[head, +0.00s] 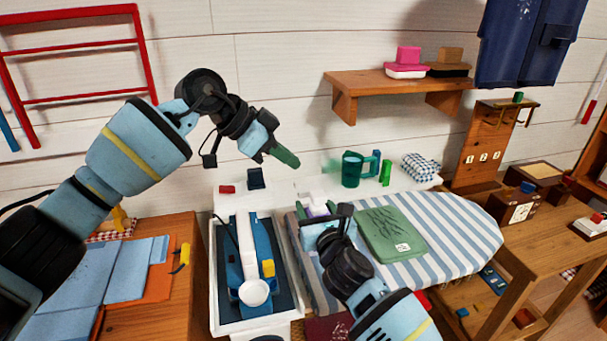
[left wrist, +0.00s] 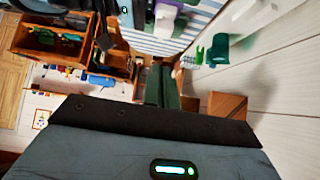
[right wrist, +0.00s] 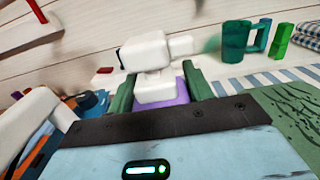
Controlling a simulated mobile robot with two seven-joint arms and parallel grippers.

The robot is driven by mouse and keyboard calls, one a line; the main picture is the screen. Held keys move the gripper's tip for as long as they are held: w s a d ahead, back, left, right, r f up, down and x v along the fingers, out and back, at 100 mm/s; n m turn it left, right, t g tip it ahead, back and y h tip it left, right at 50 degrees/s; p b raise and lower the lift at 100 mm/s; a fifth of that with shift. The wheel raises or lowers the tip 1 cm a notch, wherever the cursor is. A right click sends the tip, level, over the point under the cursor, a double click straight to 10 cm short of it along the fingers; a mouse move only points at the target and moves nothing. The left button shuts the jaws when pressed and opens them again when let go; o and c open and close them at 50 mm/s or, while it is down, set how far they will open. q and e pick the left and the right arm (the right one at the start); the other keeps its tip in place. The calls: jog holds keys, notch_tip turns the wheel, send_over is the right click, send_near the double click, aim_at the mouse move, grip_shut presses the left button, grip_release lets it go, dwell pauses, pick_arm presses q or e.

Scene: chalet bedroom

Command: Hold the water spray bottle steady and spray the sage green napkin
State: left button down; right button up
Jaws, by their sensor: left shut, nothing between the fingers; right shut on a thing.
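The sage green napkin (head: 392,232), with dark line marks and a small white label, lies flat on the striped ironing board (head: 460,222). The water spray bottle has a white head and purple body and shows best in the right wrist view (right wrist: 160,92). My right gripper (right wrist: 158,88) is shut around its body, left of the napkin. The bottle's white nozzle points right in that view. In the head view the bottle (head: 318,209) is partly hidden by my right gripper. My left gripper (head: 286,156) is shut and empty, raised in front of the wall, above and left of the bottle.
A green mug (head: 351,170), a green block (head: 386,172) and a checked cloth (head: 421,167) stand behind the board. A blue iron-like appliance (head: 247,262) lies in a white tray at left. A wall shelf (head: 400,84) hangs above. Air around my left gripper is clear.

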pick_arm(q)
jog(key=shift+v, duration=2.25)
jog(key=shift+w+d, duration=0.1)
pick_arm(e)
jog(key=shift+f, duration=0.1)
jog(key=o, duration=1.3)
jog(key=v, duration=1.2)
